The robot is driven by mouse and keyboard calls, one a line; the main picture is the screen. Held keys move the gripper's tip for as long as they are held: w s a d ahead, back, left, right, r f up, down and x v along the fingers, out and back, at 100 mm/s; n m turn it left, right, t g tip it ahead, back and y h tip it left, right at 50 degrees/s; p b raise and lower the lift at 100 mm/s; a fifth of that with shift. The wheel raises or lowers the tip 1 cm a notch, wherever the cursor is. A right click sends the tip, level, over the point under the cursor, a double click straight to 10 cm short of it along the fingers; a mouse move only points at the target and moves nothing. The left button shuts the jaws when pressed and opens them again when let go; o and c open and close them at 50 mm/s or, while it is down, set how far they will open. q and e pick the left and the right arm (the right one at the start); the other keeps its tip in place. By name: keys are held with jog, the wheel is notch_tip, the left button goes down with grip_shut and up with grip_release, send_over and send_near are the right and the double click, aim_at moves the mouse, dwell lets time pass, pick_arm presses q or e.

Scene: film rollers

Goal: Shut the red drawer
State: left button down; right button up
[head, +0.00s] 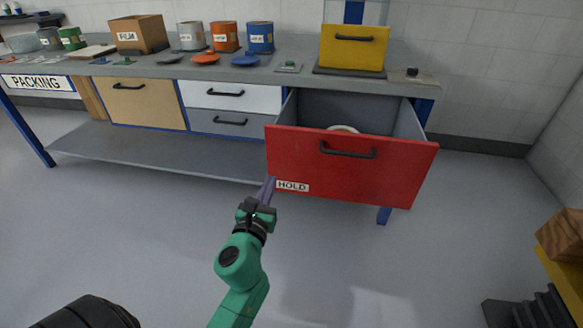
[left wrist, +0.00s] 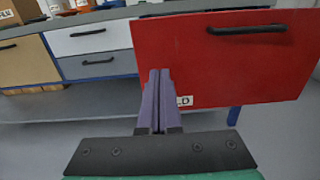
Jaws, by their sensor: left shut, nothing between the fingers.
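The red drawer (head: 350,177) is pulled out of the workbench, with a black handle and a "HOLD" label on its front. A pale round thing (head: 343,129) lies inside it, mostly hidden by the drawer front. My left gripper (head: 266,190) is shut and empty, at the lower left corner of the drawer front. In the left wrist view the purple fingers (left wrist: 159,98) are together and overlap the lower left part of the red front (left wrist: 230,70); I cannot tell whether they touch it. My right gripper is not in view.
The workbench top (head: 290,78) holds cans, lids, a cardboard box (head: 139,34) and a yellow box (head: 353,47). Left of the red drawer are closed white, grey and tan drawer fronts (head: 231,96). The floor in front is clear; a wooden block (head: 563,236) is at far right.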

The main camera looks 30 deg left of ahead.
pick_arm(q)
send_near(285, 146)
jog(key=x, duration=0.6)
jog(key=shift+w+f, duration=0.1)
jog(key=shift+f, duration=0.05)
jog(key=shift+w+a, duration=0.15)
jog(key=shift+w, duration=0.2)
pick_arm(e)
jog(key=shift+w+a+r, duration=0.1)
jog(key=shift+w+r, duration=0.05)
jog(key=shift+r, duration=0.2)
